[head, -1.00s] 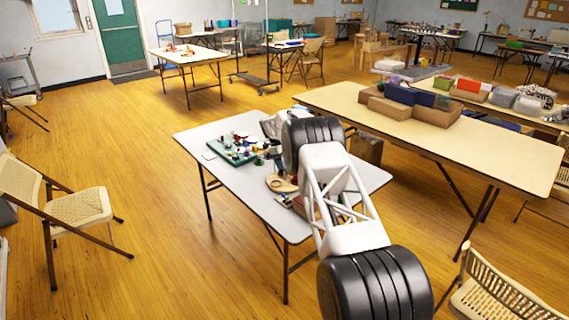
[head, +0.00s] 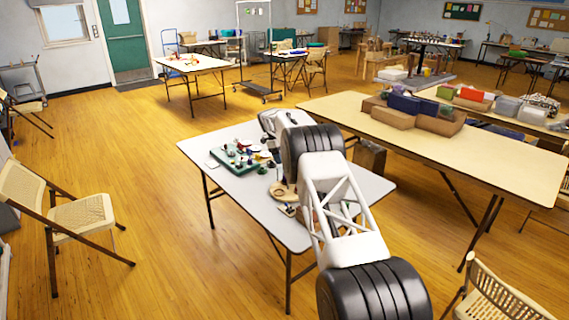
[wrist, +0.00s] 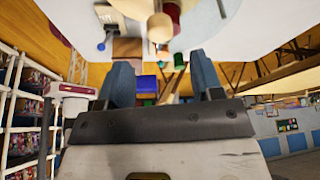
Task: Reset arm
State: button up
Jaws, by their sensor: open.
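My arm reaches over the small grey table (head: 330,176) in the head view. Its white far end (head: 275,122) is above the table's back part, and my fingers are hidden there. In the wrist view my gripper (wrist: 160,64) has its two blue-grey fingers wide apart with nothing held between them. The grey table top (wrist: 250,20) and loose items on it show beyond the fingers, apart from them.
A green board (head: 236,158) with several small colourful pieces lies on the grey table, near a round wooden piece (head: 283,191). A long tan table (head: 480,165) with boxes stands to the right. Folding chairs (head: 80,213) stand left and front right.

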jog(key=shift+a+r, duration=0.1)
jog(key=shift+r, duration=0.1)
jog(key=shift+r, duration=0.1)
